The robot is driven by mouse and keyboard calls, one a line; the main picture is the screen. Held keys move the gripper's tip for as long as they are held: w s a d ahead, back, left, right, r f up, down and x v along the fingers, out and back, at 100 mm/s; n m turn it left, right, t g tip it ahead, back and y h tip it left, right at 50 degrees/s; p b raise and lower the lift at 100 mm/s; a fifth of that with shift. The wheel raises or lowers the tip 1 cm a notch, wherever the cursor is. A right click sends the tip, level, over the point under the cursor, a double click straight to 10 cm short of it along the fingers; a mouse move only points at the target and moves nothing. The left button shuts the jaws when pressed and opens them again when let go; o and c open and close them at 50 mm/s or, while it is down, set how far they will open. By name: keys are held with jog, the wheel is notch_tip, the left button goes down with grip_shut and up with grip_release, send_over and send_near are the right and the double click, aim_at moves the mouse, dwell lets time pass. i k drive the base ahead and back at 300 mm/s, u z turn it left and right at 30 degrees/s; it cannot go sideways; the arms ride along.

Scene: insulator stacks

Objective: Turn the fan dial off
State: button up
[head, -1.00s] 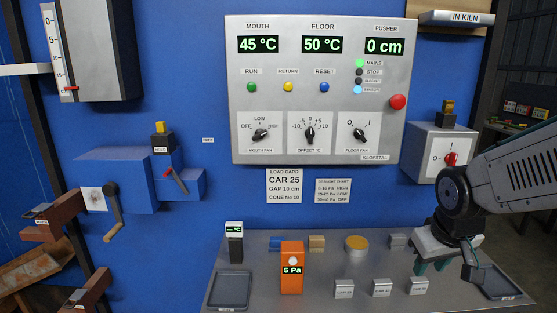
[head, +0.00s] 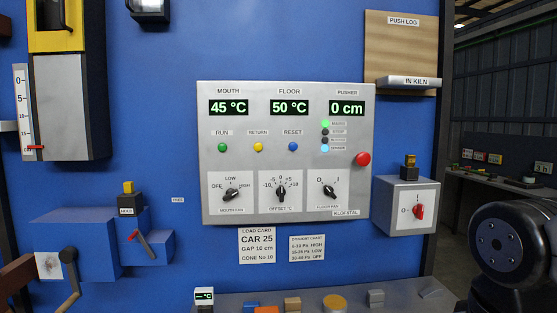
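The mouth fan dial (head: 230,193) is a black knob on a white plate marked OFF, LOW and HIGH, at the lower left of the grey control panel (head: 212,130). Its knob slants from lower left to upper right, along the line toward HIGH; its exact pointing end is small. The floor fan dial (head: 329,191), marked O and I, is at the panel's lower right, with its knob slanting from upper left to lower right. My gripper is out of view; only a dark joint of my arm shows at the lower right.
The offset dial (head: 281,192) sits between the fan dials. A red button (head: 363,159) is on the panel's right edge. A grey box with a red switch (head: 418,211) stands out at the right. Below are the load card (head: 257,245), draught chart (head: 307,248) and desk (head: 235,299).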

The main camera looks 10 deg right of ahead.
aim_at(231, 193)
jog(key=u, duration=0.05)
jog(key=k, duration=0.5)
jog(key=u, duration=2.05)
jog(key=i, duration=1.1)
jog(key=z, duration=1.55)
